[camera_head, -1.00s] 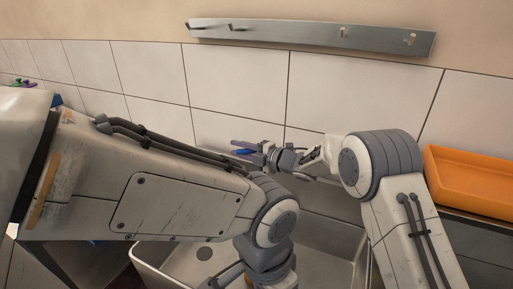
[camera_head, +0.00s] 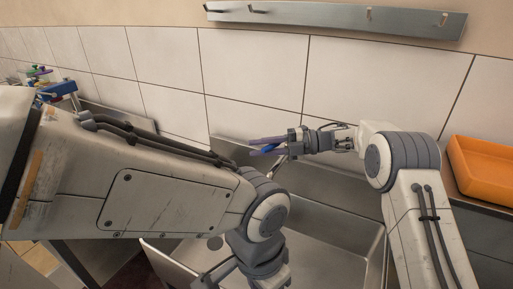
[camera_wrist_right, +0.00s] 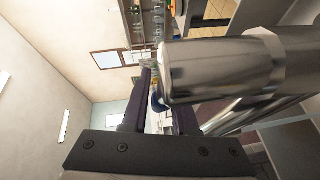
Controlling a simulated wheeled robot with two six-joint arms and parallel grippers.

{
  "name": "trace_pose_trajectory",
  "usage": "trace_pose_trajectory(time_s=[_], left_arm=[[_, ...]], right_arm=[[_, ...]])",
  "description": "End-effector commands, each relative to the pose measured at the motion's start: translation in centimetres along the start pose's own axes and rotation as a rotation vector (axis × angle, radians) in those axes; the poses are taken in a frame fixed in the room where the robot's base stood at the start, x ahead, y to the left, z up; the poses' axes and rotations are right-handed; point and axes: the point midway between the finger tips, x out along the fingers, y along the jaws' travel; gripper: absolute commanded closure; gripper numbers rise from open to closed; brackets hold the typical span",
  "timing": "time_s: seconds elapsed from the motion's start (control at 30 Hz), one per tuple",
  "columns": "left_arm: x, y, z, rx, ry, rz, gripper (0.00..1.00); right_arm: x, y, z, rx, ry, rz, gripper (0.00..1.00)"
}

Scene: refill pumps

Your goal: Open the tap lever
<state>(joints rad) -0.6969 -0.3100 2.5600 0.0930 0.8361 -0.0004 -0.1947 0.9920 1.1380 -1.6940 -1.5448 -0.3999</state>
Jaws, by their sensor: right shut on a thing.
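The tap lever (camera_head: 264,151) is a small blue piece between the fingers of my right gripper (camera_head: 268,147), above the sink. My right gripper is shut on it. The right wrist view shows a little of the blue lever (camera_wrist_right: 156,101) between the two dark fingers. The metal tap body (camera_wrist_right: 205,70) fills much of that view, close in front of the fingers. In the head view most of the tap is hidden, so I cannot tell how far the lever is turned. My left arm crosses the picture, its wrist pointing down over the sink. My left gripper is out of view.
The steel sink (camera_head: 335,252) lies below both arms. An orange tray (camera_head: 486,168) stands on the right counter. A metal hook rail (camera_head: 335,21) hangs on the tiled wall. A blue clamp-like object (camera_head: 58,90) and small coloured items stand at the far left.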

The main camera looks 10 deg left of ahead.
Motion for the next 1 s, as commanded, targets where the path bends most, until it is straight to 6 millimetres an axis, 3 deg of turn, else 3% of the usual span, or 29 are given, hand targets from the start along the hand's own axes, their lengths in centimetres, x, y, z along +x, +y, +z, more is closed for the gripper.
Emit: trace_pose_trajectory(time_s=[0.47,0.5,0.57,0.87,1.0], left_arm=[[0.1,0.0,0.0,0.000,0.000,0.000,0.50],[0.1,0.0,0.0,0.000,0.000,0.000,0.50],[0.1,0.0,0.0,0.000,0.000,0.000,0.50],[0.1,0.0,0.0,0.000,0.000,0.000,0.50],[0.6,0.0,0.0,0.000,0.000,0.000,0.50]], right_arm=[[-0.1,-0.2,-0.1,0.001,0.014,-0.004,1.00],[-0.1,-0.2,-0.1,0.001,0.014,-0.003,0.65],[-0.1,-0.2,-0.1,0.001,0.014,-0.003,0.43],[-0.1,-0.1,-0.1,-0.001,0.014,-0.002,0.43],[-1.1,-0.2,0.0,-0.003,0.012,-0.001,0.43]])
